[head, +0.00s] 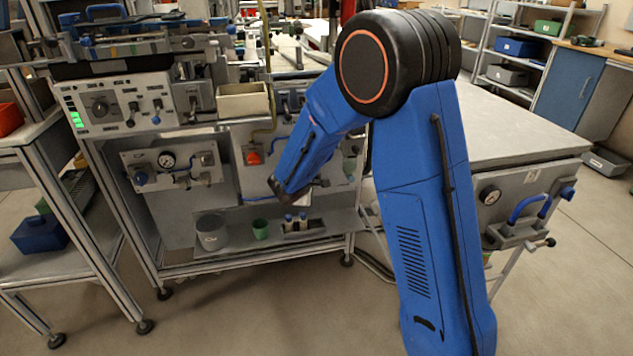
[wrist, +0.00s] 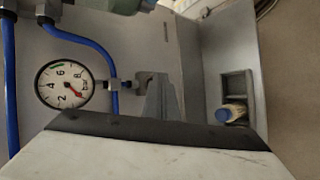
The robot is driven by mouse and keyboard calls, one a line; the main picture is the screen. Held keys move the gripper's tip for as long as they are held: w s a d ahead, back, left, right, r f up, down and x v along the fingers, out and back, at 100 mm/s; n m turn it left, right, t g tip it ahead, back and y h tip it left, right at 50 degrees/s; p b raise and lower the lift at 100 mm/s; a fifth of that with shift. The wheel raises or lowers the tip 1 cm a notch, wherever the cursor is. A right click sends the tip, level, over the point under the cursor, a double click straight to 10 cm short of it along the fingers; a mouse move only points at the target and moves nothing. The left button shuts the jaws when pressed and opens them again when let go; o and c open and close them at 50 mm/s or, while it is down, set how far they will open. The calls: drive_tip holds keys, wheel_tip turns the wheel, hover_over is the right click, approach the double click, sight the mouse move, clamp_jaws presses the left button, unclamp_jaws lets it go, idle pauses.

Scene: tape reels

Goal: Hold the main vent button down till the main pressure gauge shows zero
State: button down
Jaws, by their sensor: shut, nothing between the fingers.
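A round white pressure gauge (wrist: 65,86) with a red needle shows in the wrist view. The dial appears turned, and the needle points to its lower right; the exact reading is too small to tell.
Another gauge (head: 167,160) sits on the left panel, and one (head: 490,195) on the right bench. An orange-red part (head: 253,158) hangs by a yellow hose. On the lower shelf stand a grey pot (head: 212,233), a green cup (head: 261,229) and a rack with blue-capped bottles (head: 289,218).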

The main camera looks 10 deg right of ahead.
drive_tip(key=shift+s, duration=0.1)
idle(0.5)
drive_tip(key=shift+s, duration=0.8)
drive_tip(key=s, duration=0.4)
drive_tip(key=shift+s, duration=0.4)
